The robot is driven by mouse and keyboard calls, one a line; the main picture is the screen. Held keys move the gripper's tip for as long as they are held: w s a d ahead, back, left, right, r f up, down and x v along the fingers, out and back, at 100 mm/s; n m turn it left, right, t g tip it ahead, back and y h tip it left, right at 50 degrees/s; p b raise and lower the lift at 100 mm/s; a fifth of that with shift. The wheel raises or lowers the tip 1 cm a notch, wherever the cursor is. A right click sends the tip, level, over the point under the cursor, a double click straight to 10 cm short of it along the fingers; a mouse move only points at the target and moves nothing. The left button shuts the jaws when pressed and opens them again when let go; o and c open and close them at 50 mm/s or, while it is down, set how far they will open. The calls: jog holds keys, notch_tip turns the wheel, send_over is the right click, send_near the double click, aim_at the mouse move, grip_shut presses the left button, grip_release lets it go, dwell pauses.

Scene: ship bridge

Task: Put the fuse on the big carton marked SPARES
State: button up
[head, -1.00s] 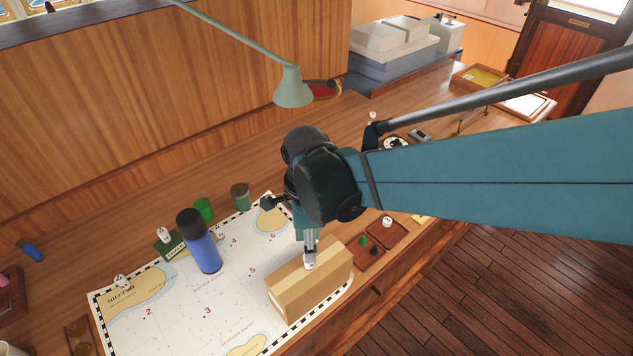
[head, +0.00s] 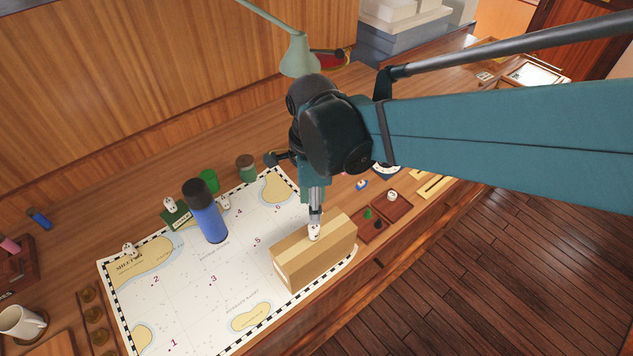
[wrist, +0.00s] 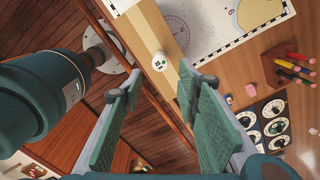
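The tan carton (head: 315,254) lies on the near right part of the chart; I cannot read any marking on it. A small white cylinder with dark marks, apparently the fuse (head: 314,231), rests on the carton's top. It also shows in the wrist view (wrist: 159,61), on the tan carton top (wrist: 147,38). My gripper (head: 315,213) points down just above it. In the wrist view my gripper (wrist: 161,75) has its two fingers spread apart, with nothing held between them. The fuse shows beyond the fingertips, clear of both.
A blue flask (head: 207,222) stands on the chart (head: 205,300) left of the carton. A compartmented wooden tray (head: 376,224) lies close to its right. Similar small white pieces stand elsewhere, one by the tray (head: 392,196). A green lamp (head: 299,57) hangs behind my arm.

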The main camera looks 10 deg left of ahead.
dwell(0.4)
jog(key=shift+w+d+r+n, duration=0.1)
jog(key=shift+d+r+n, duration=0.2)
jog(key=shift+d, duration=0.3)
jog(key=s+d+r+n+t, duration=0.1)
jog(key=d+r+n+t, duration=0.2)
jog(key=d+n, duration=0.4)
jog(key=s+d+r+n+t, duration=0.1)
jog(key=d+r+n+t, duration=0.3)
jog(key=d, duration=1.5)
jog(key=n, duration=0.4)
jog(key=shift+s+d+r, duration=0.2)
jog(key=shift+s+d, duration=0.15)
jog(key=shift+d, duration=0.05)
